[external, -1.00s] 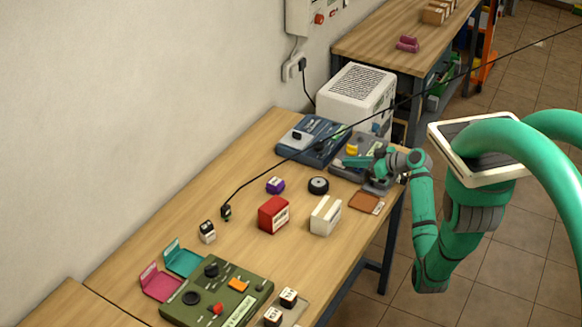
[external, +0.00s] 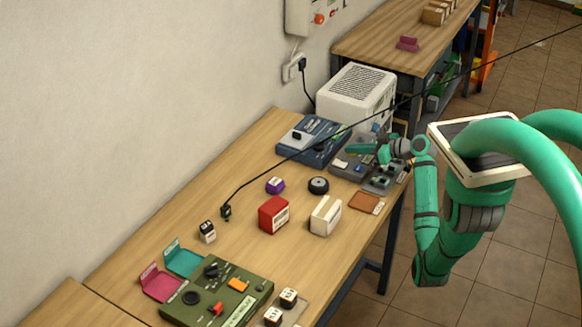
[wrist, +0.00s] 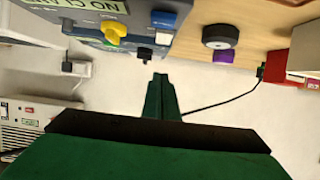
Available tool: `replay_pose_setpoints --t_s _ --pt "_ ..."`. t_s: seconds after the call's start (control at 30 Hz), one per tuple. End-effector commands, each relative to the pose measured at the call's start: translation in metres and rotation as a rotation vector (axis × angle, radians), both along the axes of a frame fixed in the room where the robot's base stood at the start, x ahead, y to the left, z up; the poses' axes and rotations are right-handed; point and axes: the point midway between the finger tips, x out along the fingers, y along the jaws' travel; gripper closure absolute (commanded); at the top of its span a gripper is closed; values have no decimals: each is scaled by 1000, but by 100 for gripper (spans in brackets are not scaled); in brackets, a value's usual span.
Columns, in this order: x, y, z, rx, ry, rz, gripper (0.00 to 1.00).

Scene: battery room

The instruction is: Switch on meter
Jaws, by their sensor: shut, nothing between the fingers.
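No label that I can read names the meter. A grey device (external: 350,167) with small controls sits at the far right of the bench. In the wrist view the near panel (wrist: 135,12) carries a yellow knob (wrist: 117,31), a blue block (wrist: 163,20) and a small black part (wrist: 145,53). My gripper (external: 350,148) is shut and empty, raised over the grey device, and hides part of it. In the wrist view its fingertips (wrist: 160,76) are together, appearing just below the black part; contact cannot be told. A blue device (external: 312,140) stands beside the grey one.
A white vented box (external: 357,95) stands behind the devices. A black wheel (external: 318,185), purple block (external: 275,185), red box (external: 273,214), pale box (external: 326,215) and brown pad (external: 364,202) lie nearer. A green panel (external: 240,310) is at the front. A thin cable (external: 262,177) crosses the scene.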

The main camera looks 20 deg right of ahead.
Motion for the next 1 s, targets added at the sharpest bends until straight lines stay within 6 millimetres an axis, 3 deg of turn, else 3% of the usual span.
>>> replay_pose_setpoints --t_s 0.1,0.43,1.0 --pt "-20 -22 -1 0 3 -7 100" --pt "-59 -61 6 1 4 -5 100" --pt "-69 -69 8 1 4 -2 100"
